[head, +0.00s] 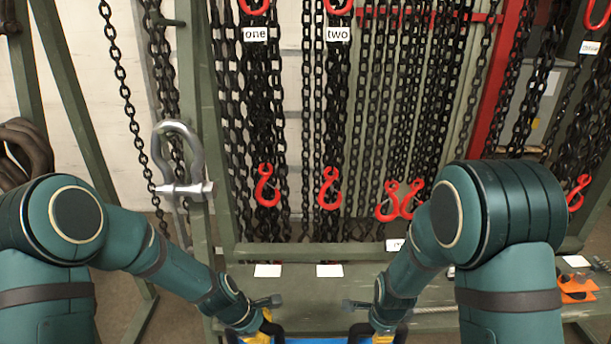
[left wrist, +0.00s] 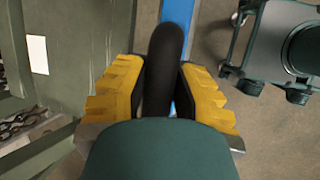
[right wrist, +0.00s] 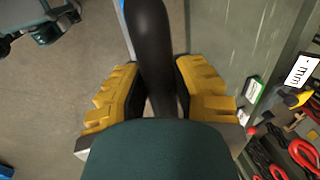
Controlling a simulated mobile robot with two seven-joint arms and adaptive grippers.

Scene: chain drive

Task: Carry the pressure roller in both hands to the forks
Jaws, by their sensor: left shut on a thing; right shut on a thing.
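Only parts of what appears to be the pressure roller show. My left gripper (left wrist: 160,100) is shut around a black rounded bar (left wrist: 163,55), with a blue strip (left wrist: 183,30) behind it. My right gripper (right wrist: 155,100) is shut around a similar black bar (right wrist: 150,45), with a thin blue edge beside it. In the head view both grippers are low at the bottom edge, the left (head: 262,335) and the right (head: 385,334), with blue parts between them. The roller's body is mostly cut off there. I cannot make out the forks.
A green rack with hanging black chains (head: 390,100) and red hooks (head: 267,186) stands ahead. Its green shelf (head: 320,290) is close beyond my grippers. A large grey shackle (head: 183,160) hangs at left. Red-handled tools (right wrist: 302,152) lie at right in the right wrist view.

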